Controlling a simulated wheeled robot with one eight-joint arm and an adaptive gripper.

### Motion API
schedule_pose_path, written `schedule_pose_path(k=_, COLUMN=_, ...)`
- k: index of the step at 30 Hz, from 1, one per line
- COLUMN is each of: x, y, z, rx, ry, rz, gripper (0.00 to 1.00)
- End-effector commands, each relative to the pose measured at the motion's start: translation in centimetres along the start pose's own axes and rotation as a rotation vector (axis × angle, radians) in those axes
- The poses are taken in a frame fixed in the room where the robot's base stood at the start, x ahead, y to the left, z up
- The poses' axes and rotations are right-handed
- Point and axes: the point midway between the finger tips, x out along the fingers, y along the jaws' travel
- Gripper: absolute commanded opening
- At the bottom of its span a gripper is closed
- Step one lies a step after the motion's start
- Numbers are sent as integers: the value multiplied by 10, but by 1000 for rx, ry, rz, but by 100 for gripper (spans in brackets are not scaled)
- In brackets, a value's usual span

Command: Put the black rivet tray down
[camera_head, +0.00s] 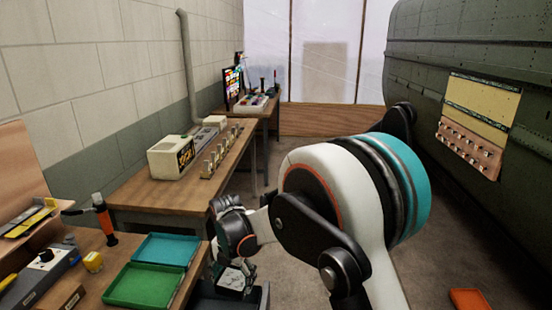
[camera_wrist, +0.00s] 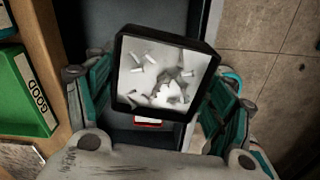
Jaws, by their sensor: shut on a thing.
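The black rivet tray (camera_wrist: 207,52) is held in my gripper (camera_wrist: 162,95), with one teal-padded finger on each side of it. In the wrist view it is a square black-rimmed tray, slightly tilted in the picture, with several small light rivets on its pale inside. In the head view the tray (camera_head: 236,282) shows small below my gripper (camera_head: 238,262), beside the right edge of the front bench. A dark surface lies below it; I cannot tell whether the tray touches it.
The green tray, labelled GOOD, also shows in the wrist view (camera_wrist: 22,95). An orange tray (camera_head: 470,299) is on the floor at right.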

Motion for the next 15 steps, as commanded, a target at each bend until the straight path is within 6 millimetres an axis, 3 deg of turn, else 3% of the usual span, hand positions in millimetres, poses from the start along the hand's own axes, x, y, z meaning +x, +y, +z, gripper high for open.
schedule_pose_path(k=6, x=2, y=-61, z=23, rx=471, ry=0, rz=0, gripper=41)
schedule_pose_path(k=15, x=5, y=-144, z=42, rx=1146, ry=0, rz=0, gripper=41)
